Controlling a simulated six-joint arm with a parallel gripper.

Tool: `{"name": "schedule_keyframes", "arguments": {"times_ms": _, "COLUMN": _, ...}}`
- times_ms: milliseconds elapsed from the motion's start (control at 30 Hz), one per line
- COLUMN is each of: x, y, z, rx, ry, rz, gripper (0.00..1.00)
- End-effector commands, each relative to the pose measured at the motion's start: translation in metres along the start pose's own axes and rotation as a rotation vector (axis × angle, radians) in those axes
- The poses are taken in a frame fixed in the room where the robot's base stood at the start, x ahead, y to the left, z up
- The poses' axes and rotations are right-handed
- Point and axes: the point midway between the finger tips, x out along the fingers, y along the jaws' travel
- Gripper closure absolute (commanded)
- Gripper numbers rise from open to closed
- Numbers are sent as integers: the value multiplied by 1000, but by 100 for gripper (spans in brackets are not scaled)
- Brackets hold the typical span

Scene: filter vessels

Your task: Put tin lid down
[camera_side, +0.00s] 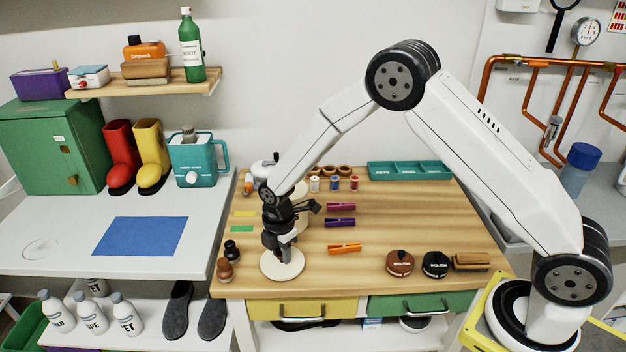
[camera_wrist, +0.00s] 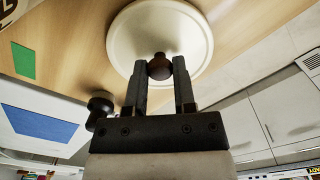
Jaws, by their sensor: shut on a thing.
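The lid is a round cream disc (camera_side: 284,266) low over the front left of the wooden bench; I cannot tell whether it touches the wood. In the wrist view the lid (camera_wrist: 135,35) fills the top middle, and its brown knob (camera_wrist: 159,67) sits between the fingers. My gripper (camera_side: 281,248) is above the lid, pointing down. In the wrist view my gripper (camera_wrist: 160,75) is shut on the knob. A brown round tin (camera_side: 400,264) and a black round tin (camera_side: 435,266) stand at the bench's front right.
A black knobbed item (camera_side: 232,252) and a brown one (camera_side: 224,271) stand left of the lid. Orange (camera_side: 344,248), purple (camera_side: 340,223) and magenta (camera_side: 341,207) clips lie to its right. A brush (camera_side: 471,262) lies beyond the tins. The bench's front edge (camera_side: 340,291) is close.

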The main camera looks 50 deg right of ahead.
Motion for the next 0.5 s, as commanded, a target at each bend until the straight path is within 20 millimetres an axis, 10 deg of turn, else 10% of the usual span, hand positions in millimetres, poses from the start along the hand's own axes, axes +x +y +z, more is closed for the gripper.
{"name": "schedule_keyframes", "arguments": {"times_ms": 167, "x": 3, "y": 0, "z": 0, "rx": 0, "ry": 0, "rz": -1, "gripper": 100}}
{"name": "schedule_keyframes", "arguments": {"times_ms": 200, "x": 3, "y": 0, "z": 0, "rx": 0, "ry": 0, "rz": 0, "gripper": 58}}
{"name": "schedule_keyframes", "arguments": {"times_ms": 300, "x": 3, "y": 0, "z": 0, "rx": 0, "ry": 0, "rz": 0, "gripper": 32}}
{"name": "schedule_keyframes", "arguments": {"times_ms": 500, "x": 3, "y": 0, "z": 0, "rx": 0, "ry": 0, "rz": 0, "gripper": 32}}
